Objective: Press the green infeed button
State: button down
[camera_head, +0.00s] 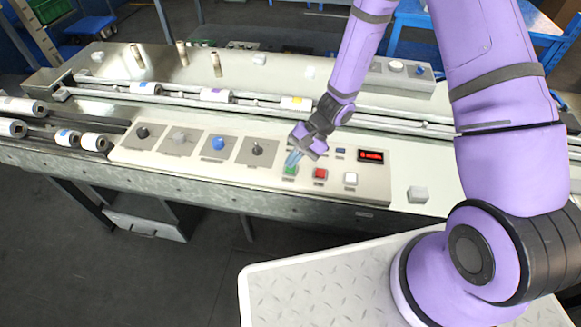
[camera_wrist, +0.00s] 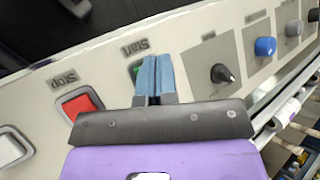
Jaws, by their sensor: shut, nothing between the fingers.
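The green infeed button (camera_head: 290,170) sits on the light control panel, left of the red button (camera_head: 320,174). My gripper (camera_head: 292,160) is shut and empty, its blue fingertips right at the green button in the head view. In the wrist view the closed fingers (camera_wrist: 152,60) cover most of the green button (camera_wrist: 134,70), and only its edge shows beside them, near the label "Start". I cannot tell whether the fingertips touch the button or hover just above it. The red button also shows in the wrist view (camera_wrist: 80,106), near the label "Stop".
A white button (camera_head: 350,179) and a red-digit display (camera_head: 371,156) are on the same panel. Black knobs and a blue knob (camera_head: 218,143) stand to the left. Rails with rollers (camera_head: 215,95) run behind the panel. A grey block (camera_head: 418,194) lies to the right.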

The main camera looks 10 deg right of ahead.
jog(key=shift+f, duration=0.1)
jog(key=shift+f, duration=0.3)
